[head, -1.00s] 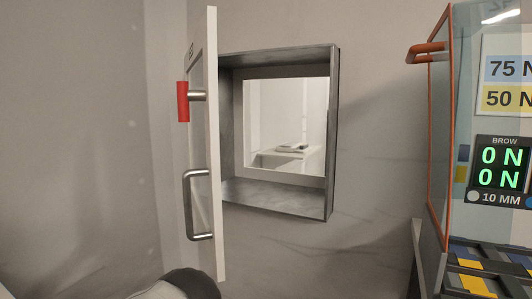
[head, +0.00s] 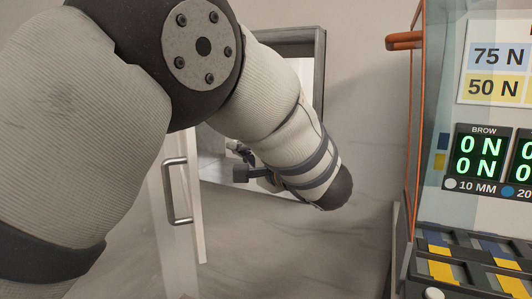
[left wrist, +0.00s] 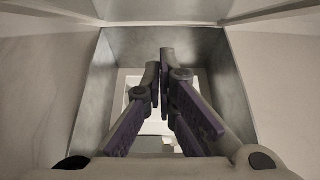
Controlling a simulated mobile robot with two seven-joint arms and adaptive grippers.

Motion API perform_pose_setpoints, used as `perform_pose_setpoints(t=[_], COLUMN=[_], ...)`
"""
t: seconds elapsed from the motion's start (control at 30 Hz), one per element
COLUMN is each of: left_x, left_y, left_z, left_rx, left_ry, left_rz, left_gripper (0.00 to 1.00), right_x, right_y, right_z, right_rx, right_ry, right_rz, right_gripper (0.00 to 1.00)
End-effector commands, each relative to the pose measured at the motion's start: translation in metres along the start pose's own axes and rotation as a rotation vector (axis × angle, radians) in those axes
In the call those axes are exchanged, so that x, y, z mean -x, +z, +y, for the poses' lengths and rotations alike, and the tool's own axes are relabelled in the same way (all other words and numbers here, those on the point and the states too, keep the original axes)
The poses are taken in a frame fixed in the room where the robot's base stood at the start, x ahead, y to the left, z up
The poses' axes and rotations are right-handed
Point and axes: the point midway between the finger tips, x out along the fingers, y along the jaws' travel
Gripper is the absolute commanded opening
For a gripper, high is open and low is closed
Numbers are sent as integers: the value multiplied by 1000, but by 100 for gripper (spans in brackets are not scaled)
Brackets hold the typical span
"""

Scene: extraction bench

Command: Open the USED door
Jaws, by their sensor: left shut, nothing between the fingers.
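The pale door (head: 186,215) stands swung out from the wall opening in the head view. Its silver bar handle (head: 170,192) shows. My left arm hides the door's upper part, including its label. The grey metal frame (head: 319,65) of the opening shows behind the arm. My left gripper (head: 240,153) is mostly hidden by the arm, in front of the opening. In the left wrist view, the gripper (left wrist: 160,62) is shut and empty, its purple-padded fingers pointing into the metal-walled opening (left wrist: 225,75). My right gripper is out of view.
An orange-edged cabinet (head: 414,150) with a force display (head: 482,160) stands to the right. Blue and yellow blocks (head: 442,270) lie at its foot. Bare wall (head: 365,130) lies between the opening and the cabinet.

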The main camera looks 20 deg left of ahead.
Motion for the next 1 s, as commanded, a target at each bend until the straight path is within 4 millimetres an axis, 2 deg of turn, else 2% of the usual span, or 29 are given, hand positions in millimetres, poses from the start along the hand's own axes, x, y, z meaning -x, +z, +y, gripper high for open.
perform_pose_setpoints(t=[0.03, 0.27, 0.33, 0.5, 1.0], left_x=[-12, -62, -63, -68, -70], left_y=[0, 0, 15, 35, 39], left_z=[3, 4, -6, -7, 1], left_rx=[-3, -2, 3, 7, -1], left_ry=[3, 2, -3, -5, 0], left_rz=[-2, -1, 0, 1, 1], left_gripper=[0, 0, 0, 0, 0], right_x=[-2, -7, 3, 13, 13], right_y=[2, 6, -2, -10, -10], right_z=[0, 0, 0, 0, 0], right_rx=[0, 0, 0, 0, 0], right_ry=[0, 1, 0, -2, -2], right_rz=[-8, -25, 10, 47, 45], right_gripper=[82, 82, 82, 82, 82])
